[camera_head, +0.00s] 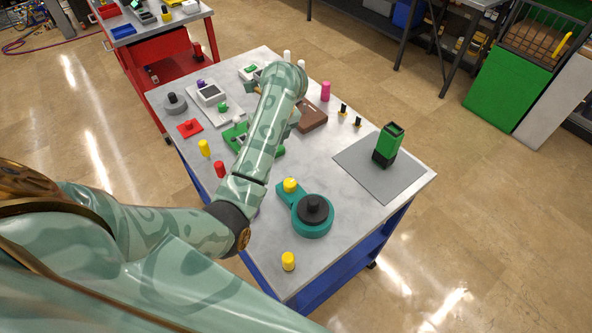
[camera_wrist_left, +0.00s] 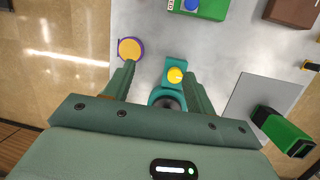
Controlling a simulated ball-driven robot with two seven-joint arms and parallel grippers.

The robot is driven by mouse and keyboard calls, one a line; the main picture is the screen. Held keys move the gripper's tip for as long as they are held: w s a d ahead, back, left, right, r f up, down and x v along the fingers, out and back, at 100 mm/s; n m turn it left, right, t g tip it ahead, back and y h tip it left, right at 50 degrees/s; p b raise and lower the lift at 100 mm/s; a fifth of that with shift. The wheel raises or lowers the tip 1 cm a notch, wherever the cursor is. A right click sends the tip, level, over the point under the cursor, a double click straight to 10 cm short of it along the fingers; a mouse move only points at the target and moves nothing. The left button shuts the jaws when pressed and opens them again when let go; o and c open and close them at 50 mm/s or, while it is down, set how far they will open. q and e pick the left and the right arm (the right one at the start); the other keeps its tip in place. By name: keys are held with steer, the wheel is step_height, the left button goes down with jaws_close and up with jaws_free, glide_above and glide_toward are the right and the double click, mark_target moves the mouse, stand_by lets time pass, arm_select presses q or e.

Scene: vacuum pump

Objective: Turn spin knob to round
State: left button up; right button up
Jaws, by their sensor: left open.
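A teal base (camera_head: 283,196) on the near part of the table carries a round black knob (camera_head: 313,209) and a yellow button (camera_head: 290,185). In the left wrist view, the teal base (camera_wrist_left: 175,63), its yellow button (camera_wrist_left: 175,75) and the partly hidden black knob (camera_wrist_left: 167,103) show between my fingers. My left gripper (camera_wrist_left: 160,66) is open, with nothing visibly held; I cannot tell its height above the base. In the head view my arm hides its fingertips. My right gripper is not in view.
A grey mat (camera_head: 365,178) with a green box (camera_head: 387,143) lies right of the teal base. A purple ring with a yellow top (camera_wrist_left: 131,48) is left of my fingers. A yellow cylinder (camera_head: 288,261) stands near the front edge. A brown box (camera_head: 312,114) is farther back.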

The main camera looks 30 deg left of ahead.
mark_target(290, 182)
arm_select(q)
steer(key=w+d+h, duration=0.2)
steer(key=d+h, duration=0.1)
steer(key=d, duration=0.2)
steer(key=shift+n, duration=0.4)
steer(key=f+b, duration=0.2)
steer(key=f, duration=0.2)
steer(key=f+b, duration=0.3)
steer(key=f, duration=0.2)
steer(key=f+b, duration=0.3)
steer(key=f, duration=0.2)
steer(key=shift+s+a+f, duration=0.1)
steer(key=shift+s+f, duration=0.05)
steer(key=shift+s, duration=0.15)
steer(key=shift+f+b, duration=0.3)
steer(key=shift+f, duration=0.2)
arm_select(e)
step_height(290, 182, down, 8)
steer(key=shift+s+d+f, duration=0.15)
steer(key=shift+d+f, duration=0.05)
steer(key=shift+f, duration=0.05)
arm_select(q)
steer(key=c, duration=1)
